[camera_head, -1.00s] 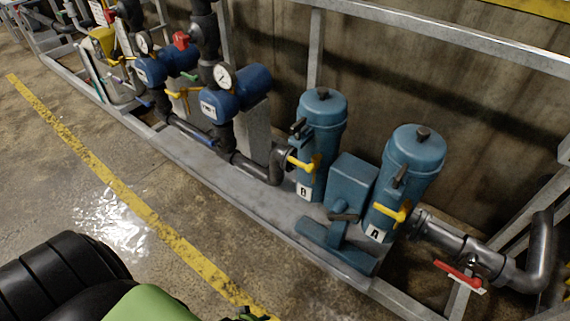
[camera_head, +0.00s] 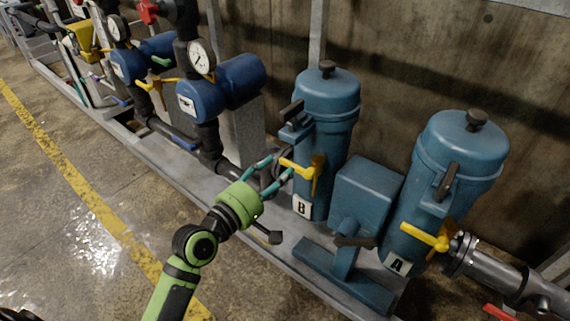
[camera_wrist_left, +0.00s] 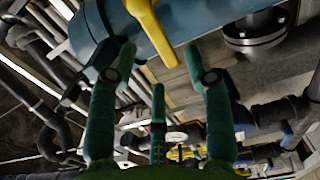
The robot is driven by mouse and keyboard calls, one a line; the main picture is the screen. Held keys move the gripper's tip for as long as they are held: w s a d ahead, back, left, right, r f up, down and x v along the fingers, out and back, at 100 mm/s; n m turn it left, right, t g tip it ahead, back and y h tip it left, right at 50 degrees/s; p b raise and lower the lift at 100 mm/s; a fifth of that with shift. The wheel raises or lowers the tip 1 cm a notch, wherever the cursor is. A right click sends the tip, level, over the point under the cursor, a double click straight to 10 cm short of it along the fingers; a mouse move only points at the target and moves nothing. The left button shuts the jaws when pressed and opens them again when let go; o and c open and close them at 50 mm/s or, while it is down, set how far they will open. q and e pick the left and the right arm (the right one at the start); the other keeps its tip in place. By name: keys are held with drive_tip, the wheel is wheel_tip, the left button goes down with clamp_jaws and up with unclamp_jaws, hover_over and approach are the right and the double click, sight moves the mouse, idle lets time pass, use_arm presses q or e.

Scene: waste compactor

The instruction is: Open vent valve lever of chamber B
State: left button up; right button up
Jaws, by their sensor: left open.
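Chamber B (camera_head: 326,120) is a blue upright cylinder with a "B" label, at the middle of the head view. A yellow lever (camera_head: 298,168) sticks out from its lower side towards the left. A black handle (camera_head: 292,110) sits higher on the same chamber. In the left wrist view the yellow lever (camera_wrist_left: 150,30) comes down between the fingertips (camera_wrist_left: 160,54). I cannot tell whether a finger touches it. My right gripper is not in view.
Chamber A (camera_head: 450,175) stands to the right with its own yellow lever (camera_head: 427,237). A blue box (camera_head: 368,192) stands between the chambers. Blue pump units with gauges (camera_head: 202,55) and dark pipes are at the left. The floor at the front left is clear.

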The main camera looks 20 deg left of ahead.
sight(287, 164)
use_arm(q)
drive_tip(key=x, duration=0.5)
drive_tip(key=shift+b, duration=0.3)
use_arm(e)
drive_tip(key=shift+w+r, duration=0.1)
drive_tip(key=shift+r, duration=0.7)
use_arm(q)
clamp_jaws()
